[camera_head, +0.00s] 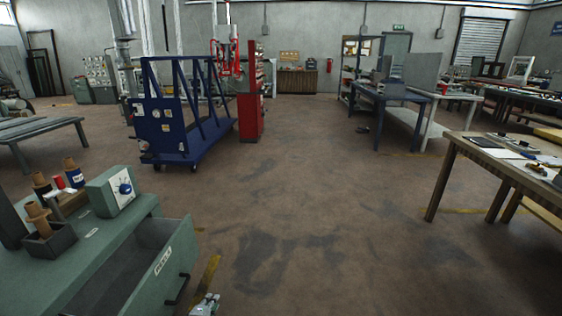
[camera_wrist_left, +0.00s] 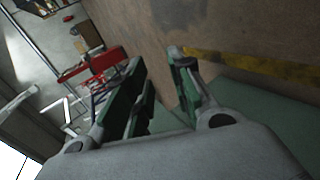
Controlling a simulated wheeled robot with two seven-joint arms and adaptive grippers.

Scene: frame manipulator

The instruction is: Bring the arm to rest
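My left gripper (camera_head: 205,305) shows at the bottom edge of the head view, just right of the green cabinet's open drawer (camera_head: 180,262). Only a small part of it shows there. In the left wrist view its two fingers (camera_wrist_left: 157,60) stand apart with nothing between them, so it is open and empty. Brown floor (camera_wrist_left: 240,30) with a yellow stripe shows beyond the fingers. My right gripper and right arm are not in view.
The green cabinet (camera_head: 85,250) at lower left carries a dial box (camera_head: 113,190), a dark tray (camera_head: 48,240) and spools. A blue cart (camera_head: 160,130) and red cabinet (camera_head: 250,115) stand farther back. A wooden table (camera_head: 470,155) stands at right. The middle floor is clear.

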